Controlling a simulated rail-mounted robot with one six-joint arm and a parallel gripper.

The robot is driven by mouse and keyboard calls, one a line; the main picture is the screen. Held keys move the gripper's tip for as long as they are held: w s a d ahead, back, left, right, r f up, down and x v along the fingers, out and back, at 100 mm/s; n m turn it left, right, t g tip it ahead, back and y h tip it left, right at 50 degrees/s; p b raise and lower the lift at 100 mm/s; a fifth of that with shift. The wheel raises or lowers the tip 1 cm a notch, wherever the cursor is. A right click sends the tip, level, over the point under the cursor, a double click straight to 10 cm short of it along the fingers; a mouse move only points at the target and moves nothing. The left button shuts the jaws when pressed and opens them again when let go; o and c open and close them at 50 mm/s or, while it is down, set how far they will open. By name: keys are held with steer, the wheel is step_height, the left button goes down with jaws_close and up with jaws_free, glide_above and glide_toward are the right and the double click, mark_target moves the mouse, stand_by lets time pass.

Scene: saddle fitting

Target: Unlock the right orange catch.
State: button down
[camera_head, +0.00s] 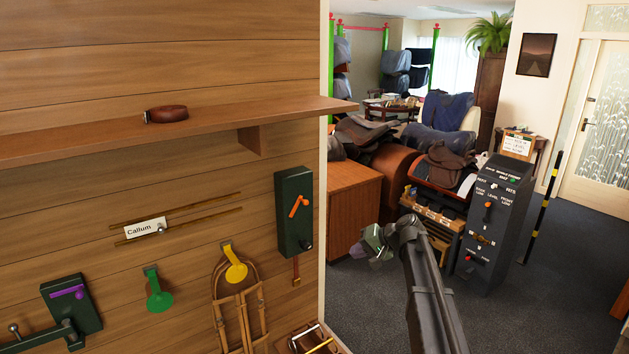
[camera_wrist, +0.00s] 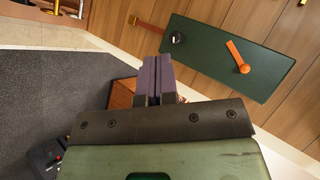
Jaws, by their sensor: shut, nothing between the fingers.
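The orange catch (camera_head: 299,206) is a small lever on a dark green box (camera_head: 290,236) on the wooden wall, right of centre-left in the head view. It slants up to the right there. In the wrist view the orange catch (camera_wrist: 238,56) is at upper right on the green box (camera_wrist: 205,62), beside a dark round knob (camera_wrist: 177,38). My gripper (camera_head: 372,243) is to the right of the box in the head view, apart from it. Its purple fingers (camera_wrist: 158,72) are together and empty in the wrist view, clear of the catch.
A wooden shelf (camera_head: 200,122) with a coiled brown strap (camera_head: 166,114) juts out above the box. A green box with a purple lever (camera_head: 68,292) is at far left. Carpet (camera_head: 555,290) is clear at right.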

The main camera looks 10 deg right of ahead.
steer(key=w+d+r+m+t+y, duration=0.2)
steer(key=w+r+t+y, duration=0.25)
steer(key=w+r, duration=0.6)
steer(key=b, duration=0.1)
glide_toward(302, 198)
steer(key=w+d, duration=0.1)
steer(key=w, duration=0.2)
steer(key=shift+t, duration=0.25)
steer(key=a, duration=0.2)
steer(key=a+f+b, duration=0.1)
steer(key=a, duration=0.1)
steer(key=shift+s+a, duration=0.2)
steer(key=shift+a, duration=0.1)
steer(key=shift+d+r, duration=0.1)
